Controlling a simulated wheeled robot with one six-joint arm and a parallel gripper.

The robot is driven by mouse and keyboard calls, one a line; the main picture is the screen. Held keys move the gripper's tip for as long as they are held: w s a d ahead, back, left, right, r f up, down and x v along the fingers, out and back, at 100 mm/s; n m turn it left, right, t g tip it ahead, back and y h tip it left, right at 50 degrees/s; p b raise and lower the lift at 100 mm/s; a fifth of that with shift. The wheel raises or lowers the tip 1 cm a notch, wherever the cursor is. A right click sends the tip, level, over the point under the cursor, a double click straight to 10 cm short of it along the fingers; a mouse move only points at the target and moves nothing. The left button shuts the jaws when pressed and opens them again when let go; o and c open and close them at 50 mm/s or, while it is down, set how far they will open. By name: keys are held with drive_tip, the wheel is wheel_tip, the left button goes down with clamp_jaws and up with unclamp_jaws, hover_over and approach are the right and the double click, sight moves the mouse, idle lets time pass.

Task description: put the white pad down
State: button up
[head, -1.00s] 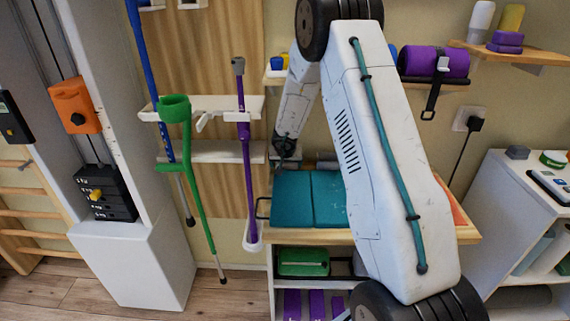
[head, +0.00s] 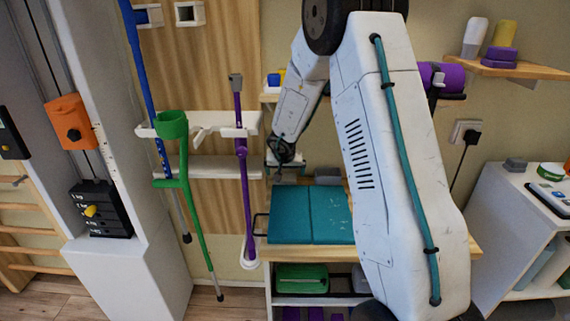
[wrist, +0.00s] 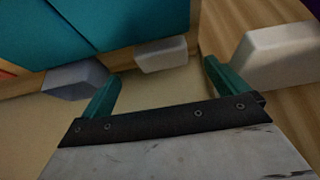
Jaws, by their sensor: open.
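A small white block, which I take for the white pad (wrist: 161,54), rests on the wooden worktop behind the teal mat in the wrist view. It lies beyond my open gripper (wrist: 162,90), lined up between the two teal fingers, with a gap showing to each. In the head view my gripper (head: 281,165) is small and dark, behind the left rear corner of the teal mat (head: 290,230). The pad is hard to make out there. The teal mat also shows at the top left of the wrist view (wrist: 120,20).
A grey block (wrist: 75,80) lies left of the pad. A larger white piece (wrist: 280,55) is close by the right finger, perhaps the white rack (head: 225,168). A purple crutch (head: 240,150) and a green crutch (head: 190,210) hang left of my gripper.

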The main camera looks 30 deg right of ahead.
drive_tip(key=shift+v, duration=2.8)
drive_tip(key=shift+w, duration=0.15)
